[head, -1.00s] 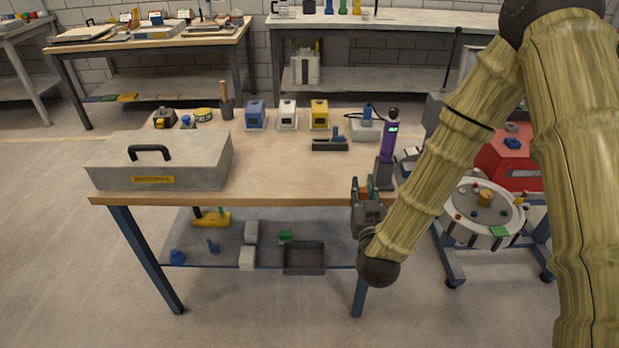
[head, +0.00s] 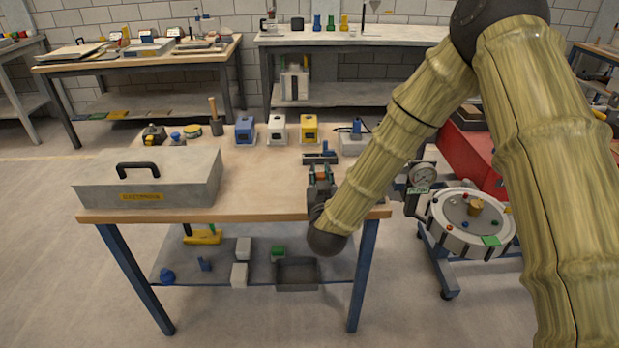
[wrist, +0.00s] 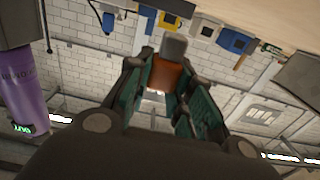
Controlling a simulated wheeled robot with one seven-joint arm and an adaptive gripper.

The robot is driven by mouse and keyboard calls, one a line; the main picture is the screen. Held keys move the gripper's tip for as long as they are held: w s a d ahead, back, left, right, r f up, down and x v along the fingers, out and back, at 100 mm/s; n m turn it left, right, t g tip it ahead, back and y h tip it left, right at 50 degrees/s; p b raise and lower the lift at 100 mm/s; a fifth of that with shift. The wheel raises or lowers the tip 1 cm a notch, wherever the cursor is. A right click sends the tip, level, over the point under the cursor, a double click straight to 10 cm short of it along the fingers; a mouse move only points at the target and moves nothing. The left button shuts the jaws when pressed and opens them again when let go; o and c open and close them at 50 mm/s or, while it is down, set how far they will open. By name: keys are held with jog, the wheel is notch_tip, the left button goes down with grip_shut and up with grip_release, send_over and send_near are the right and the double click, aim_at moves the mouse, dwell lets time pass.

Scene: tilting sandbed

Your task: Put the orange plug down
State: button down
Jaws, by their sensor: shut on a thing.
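My gripper (head: 320,180) is at the right part of the workbench's front edge in the head view. In the wrist view my gripper (wrist: 165,90) has its green-lined fingers on both sides of the orange plug (wrist: 167,74), shut on it. A grey end piece shows beyond the orange body. In the head view the plug is small and mostly hidden by my fingers. I cannot tell whether it touches the tabletop (head: 265,186).
A grey case (head: 150,180) takes up the bench's left side. Blue (head: 245,130), white (head: 277,130) and yellow (head: 309,129) blocks stand behind, with a dark holder (head: 320,158) nearer. A purple device (wrist: 22,90) is close in the wrist view. Bare tabletop lies left of my gripper.

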jog(key=w+a, duration=0.2)
jog(key=w, duration=0.2)
jog(key=shift+a+f, duration=0.25)
jog(key=shift+a, duration=0.15)
jog(key=shift+s+f+p, duration=0.1)
jog(key=shift+f+p, duration=0.3)
jog(key=shift+f, duration=1.3)
jog(key=shift+f, duration=0.1)
jog(key=c, duration=1.3)
grip_release()
jog(key=shift+o, duration=0.2)
jog(key=s+b, duration=0.1)
jog(key=s, duration=1.1)
jog(key=shift+b, duration=0.3)
